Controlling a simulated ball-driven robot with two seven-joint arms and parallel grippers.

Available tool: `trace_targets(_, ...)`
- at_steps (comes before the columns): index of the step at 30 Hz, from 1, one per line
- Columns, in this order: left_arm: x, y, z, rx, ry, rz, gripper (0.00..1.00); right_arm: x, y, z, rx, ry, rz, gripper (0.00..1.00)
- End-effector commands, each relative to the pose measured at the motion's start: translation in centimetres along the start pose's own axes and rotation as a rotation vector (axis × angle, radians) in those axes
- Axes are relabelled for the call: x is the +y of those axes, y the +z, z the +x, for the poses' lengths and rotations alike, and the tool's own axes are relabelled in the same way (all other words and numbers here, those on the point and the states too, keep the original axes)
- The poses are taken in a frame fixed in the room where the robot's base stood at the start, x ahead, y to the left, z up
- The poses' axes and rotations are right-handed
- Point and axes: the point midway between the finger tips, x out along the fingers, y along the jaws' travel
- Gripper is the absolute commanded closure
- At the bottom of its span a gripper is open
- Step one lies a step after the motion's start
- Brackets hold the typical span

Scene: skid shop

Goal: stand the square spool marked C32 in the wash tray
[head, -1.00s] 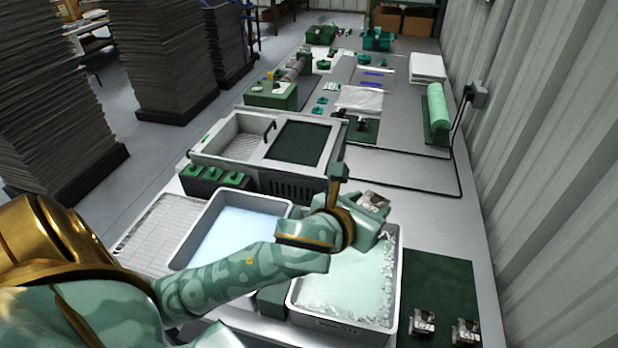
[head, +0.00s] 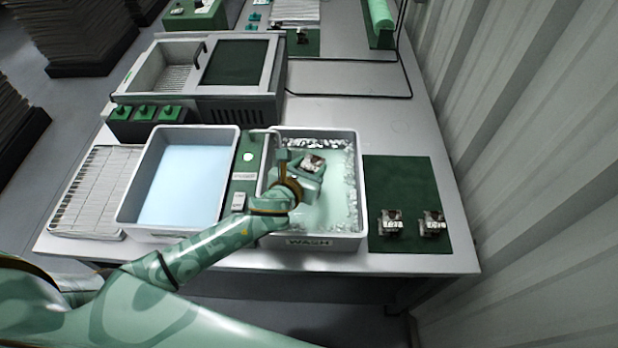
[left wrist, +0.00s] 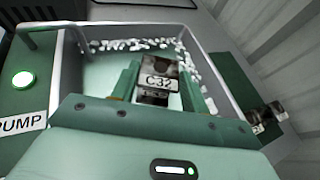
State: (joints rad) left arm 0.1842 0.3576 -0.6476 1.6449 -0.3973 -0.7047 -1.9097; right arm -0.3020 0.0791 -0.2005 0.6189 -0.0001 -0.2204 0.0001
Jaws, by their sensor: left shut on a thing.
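The square spool marked C32 (left wrist: 158,72) is held between the fingers of my left gripper (left wrist: 156,84), its label facing the wrist camera. In the head view the left gripper (head: 306,170) and the spool (head: 313,163) are over the inside of the wash tray (head: 354,236), a grey tray marked WASH with pale green liquid and white foam. The tray wall also shows in the left wrist view (left wrist: 72,62). I cannot tell whether the spool touches the liquid or the tray floor. My right gripper is not in view.
Two similar spools stand on a dark green mat (head: 400,180) right of the tray. A tray of pale blue liquid (head: 185,180) and a wire rack (head: 95,190) are to the left. A pump panel with a lit green button (head: 248,157) lies between the trays. A machine (head: 200,75) stands behind.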

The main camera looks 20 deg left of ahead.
Motion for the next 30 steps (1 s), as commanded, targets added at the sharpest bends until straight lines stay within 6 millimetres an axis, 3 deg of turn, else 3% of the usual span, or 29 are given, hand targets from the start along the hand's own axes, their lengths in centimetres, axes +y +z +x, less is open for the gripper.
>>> trace_targets(1, 0.3, -0.7, 0.9, 0.0, 0.001, 0.0, 0.83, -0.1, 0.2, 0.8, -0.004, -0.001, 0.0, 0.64)
trace_targets(9, 1.1, -1.7, 2.9, -0.002, 0.001, 0.0, 0.83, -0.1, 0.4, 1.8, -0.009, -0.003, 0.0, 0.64)
trace_targets(14, 1.1, -4.6, 3.9, 0.003, 0.001, -0.001, 0.83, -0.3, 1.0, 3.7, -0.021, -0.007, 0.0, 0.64)
trace_targets(30, 1.1, -5.0, 4.2, -0.002, 0.0, 0.0, 0.83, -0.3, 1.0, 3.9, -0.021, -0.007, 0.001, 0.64)
